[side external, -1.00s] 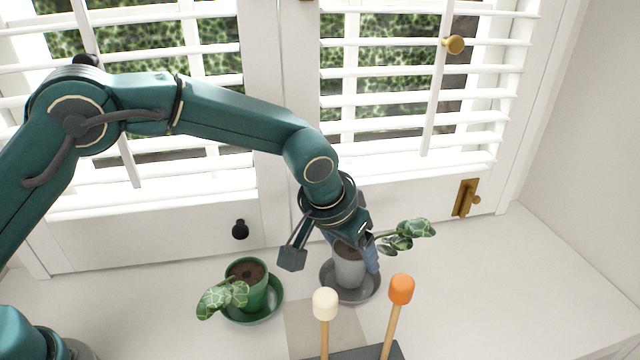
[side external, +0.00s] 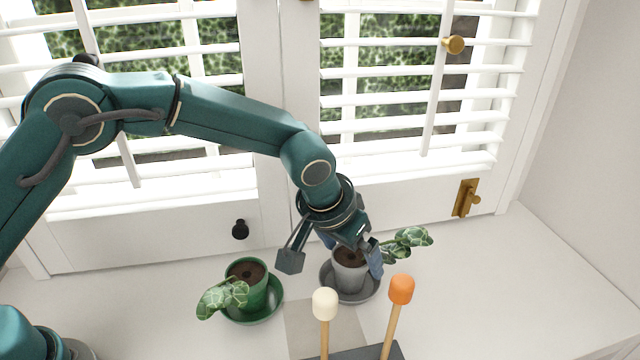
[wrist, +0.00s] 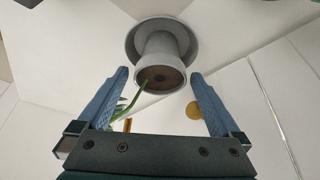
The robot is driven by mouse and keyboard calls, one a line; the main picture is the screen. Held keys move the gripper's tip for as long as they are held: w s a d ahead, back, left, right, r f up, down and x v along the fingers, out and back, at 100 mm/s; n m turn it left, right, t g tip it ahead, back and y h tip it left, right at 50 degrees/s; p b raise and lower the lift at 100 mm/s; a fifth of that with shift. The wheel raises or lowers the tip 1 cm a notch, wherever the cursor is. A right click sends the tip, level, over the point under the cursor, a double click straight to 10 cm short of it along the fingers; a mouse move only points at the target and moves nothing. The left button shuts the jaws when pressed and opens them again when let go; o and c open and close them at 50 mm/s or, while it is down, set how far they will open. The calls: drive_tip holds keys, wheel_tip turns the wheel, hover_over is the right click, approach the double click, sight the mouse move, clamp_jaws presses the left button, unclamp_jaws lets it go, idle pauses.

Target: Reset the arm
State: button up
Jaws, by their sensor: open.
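My gripper (side external: 355,255) is open and empty, just above the grey pot (side external: 349,278). The grey pot stands upright on a grey saucer (side external: 376,291), with a leafy plant (side external: 408,240) leaning out to the right. In the wrist view, the blue fingers of my gripper (wrist: 160,76) are spread wide, with the grey pot (wrist: 160,54) and its dark soil showing beyond and between their tips. One finger is partly hidden in the side view.
A green pot (side external: 258,293) with a drooping plant stands on a green saucer to the left. A white mallet (side external: 325,304) and an orange mallet (side external: 401,290) stand upright in front. White shutters (side external: 410,100) rise behind. The sill at right is clear.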

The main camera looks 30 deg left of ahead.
drive_tip(key=v, duration=0.4)
drive_tip(key=s+a+r+n, duration=0.1)
drive_tip(key=s+a+r, duration=0.8)
drive_tip(key=a, duration=0.2)
drive_tip(key=s+a+f, duration=0.1)
drive_tip(key=s+a, duration=0.4)
drive_tip(key=s, duration=0.7)
drive_tip(key=shift+a+f+n+t+y, duration=0.2)
drive_tip(key=shift+f+n+t+y, duration=0.1)
drive_tip(key=shift+f+n+t, duration=0.1)
